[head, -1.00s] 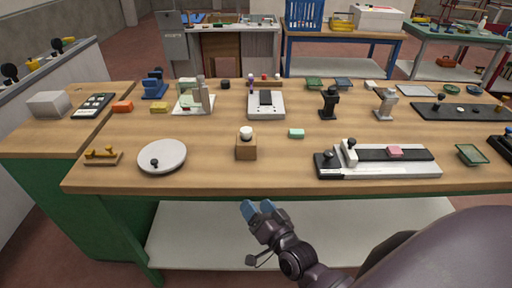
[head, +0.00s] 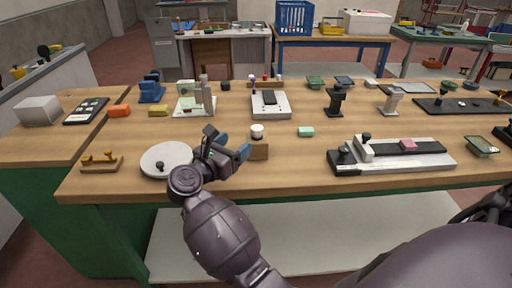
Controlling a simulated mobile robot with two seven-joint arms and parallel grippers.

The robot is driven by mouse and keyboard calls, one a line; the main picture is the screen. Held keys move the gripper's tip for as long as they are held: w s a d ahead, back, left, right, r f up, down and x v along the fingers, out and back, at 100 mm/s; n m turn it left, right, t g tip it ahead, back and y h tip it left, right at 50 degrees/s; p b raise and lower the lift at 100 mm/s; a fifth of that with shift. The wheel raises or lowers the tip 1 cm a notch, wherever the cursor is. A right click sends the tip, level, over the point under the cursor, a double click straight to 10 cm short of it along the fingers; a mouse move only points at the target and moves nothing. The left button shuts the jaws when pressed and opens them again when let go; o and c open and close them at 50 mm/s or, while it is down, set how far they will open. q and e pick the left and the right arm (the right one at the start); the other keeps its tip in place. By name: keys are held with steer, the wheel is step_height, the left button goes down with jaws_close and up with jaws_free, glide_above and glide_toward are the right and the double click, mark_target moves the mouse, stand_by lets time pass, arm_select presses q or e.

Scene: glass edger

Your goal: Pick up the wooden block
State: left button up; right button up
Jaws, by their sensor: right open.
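The wooden block (head: 260,151) stands near the front edge of the wooden table, with a white round knob (head: 257,131) on its top. My right gripper (head: 235,147) is open, just left of the block at about its height in the picture. Its blue fingertips point toward the block, and one overlaps or nearly meets the block's left side; I cannot tell whether they touch. Nothing shows between the fingers. My left gripper is not in view.
A white round plate (head: 165,158) lies left, partly behind my right gripper. A green eraser-like piece (head: 305,131) lies right of the block, and a black and white slide fixture (head: 392,156) farther right. A white device (head: 270,104) stands behind. Table between is clear.

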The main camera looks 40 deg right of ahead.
mark_target(253, 132)
steer(key=x, duration=0.5)
steer(key=shift+d, duration=0.1)
steer(key=shift+f+p+x, duration=0.15)
steer(key=shift+x, duration=0.75)
steer(key=shift+f+p+x, duration=0.15)
steer(key=shift+f+x, duration=0.05)
steer(key=shift+x, duration=0.7)
steer(key=shift+f+p+x, duration=0.15)
steer(key=shift+x, duration=0.75)
jaws_close()
